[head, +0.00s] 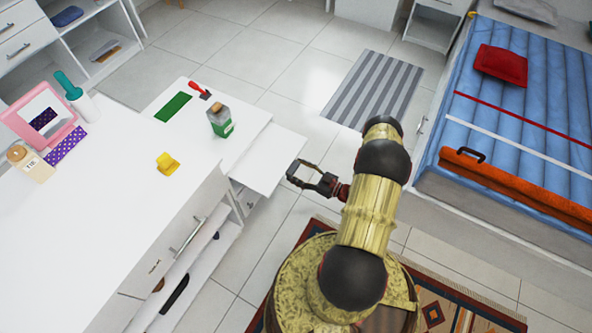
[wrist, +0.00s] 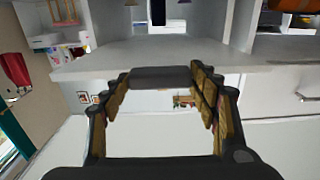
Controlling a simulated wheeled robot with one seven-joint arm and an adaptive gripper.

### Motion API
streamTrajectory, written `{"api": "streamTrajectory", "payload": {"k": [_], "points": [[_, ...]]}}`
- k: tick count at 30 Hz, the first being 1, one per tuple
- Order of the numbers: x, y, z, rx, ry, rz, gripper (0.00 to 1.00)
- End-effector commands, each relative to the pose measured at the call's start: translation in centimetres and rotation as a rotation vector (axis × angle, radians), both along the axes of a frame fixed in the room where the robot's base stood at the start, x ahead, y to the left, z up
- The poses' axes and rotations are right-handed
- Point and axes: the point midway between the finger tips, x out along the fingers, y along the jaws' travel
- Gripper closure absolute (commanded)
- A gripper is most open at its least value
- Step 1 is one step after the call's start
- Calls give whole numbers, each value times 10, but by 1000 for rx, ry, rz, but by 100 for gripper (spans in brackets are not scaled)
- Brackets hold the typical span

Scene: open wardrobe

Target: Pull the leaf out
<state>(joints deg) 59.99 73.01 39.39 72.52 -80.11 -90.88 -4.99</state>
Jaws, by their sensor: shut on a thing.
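The leaf (head: 268,158) is a flat white board sticking out from under the white desk top, toward the middle of the room. My gripper (head: 291,171) is at the leaf's outer edge, shut on it, with the arm reaching in from the lower right. In the wrist view, my gripper (wrist: 162,78) frames the centre, and a pale board edge (wrist: 90,62) runs across behind the fingers. The exact contact between the fingers and the edge is hard to make out.
On the white desk (head: 110,215) stand a green-labelled jar (head: 220,122), a yellow object (head: 167,163) and a pink-framed mirror (head: 43,117). A bed (head: 520,110) is at the right. Tiled floor around a striped mat (head: 372,90) is clear.

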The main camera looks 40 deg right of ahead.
Motion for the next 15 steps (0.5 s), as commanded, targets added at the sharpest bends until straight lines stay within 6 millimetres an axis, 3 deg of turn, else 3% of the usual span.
{"api": "streamTrajectory", "payload": {"k": [10,15], "points": [[-2,0,-1,3,2,-3,22],[-1,0,-1,2,2,-3,21]]}}
